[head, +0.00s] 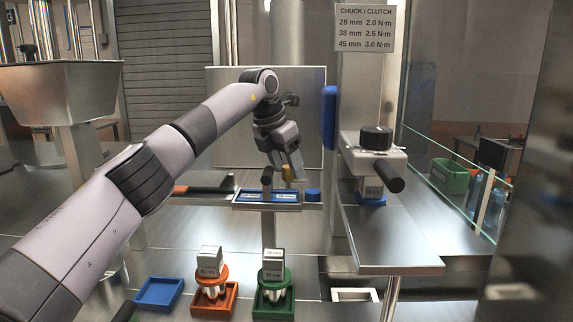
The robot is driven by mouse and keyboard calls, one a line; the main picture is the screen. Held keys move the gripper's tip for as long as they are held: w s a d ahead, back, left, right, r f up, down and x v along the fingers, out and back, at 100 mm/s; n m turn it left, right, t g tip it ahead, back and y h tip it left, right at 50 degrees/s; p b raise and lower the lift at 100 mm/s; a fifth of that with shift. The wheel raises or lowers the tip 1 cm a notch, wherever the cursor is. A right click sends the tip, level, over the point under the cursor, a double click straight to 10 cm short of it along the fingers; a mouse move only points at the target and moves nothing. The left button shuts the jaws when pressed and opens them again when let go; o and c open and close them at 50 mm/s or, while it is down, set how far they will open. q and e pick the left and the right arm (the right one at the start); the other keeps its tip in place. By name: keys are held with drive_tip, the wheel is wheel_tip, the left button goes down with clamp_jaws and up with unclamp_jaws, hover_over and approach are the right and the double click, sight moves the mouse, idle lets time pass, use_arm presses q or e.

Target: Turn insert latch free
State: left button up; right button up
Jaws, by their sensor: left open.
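My left arm comes in from the left and its gripper (288,168) points down, open, over a small blue-lined stand (238,200). To the right is a metal chuck head with a black top knob (376,137) and a black cylindrical handle (389,178) sticking out toward me. Under it a metal insert block (370,187) sits in a blue base. No part is clearly marked as the latch. My right gripper is out of view.
A blue tray (159,293) is empty. A chuck/clutch sign (364,27) hangs above. A glass panel (455,180) borders the right. A steel hopper (60,92) stands left.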

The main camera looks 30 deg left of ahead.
use_arm(q)
drive_tip(key=v, duration=0.7)
drive_tip(key=shift+s, duration=0.1)
idle(0.5)
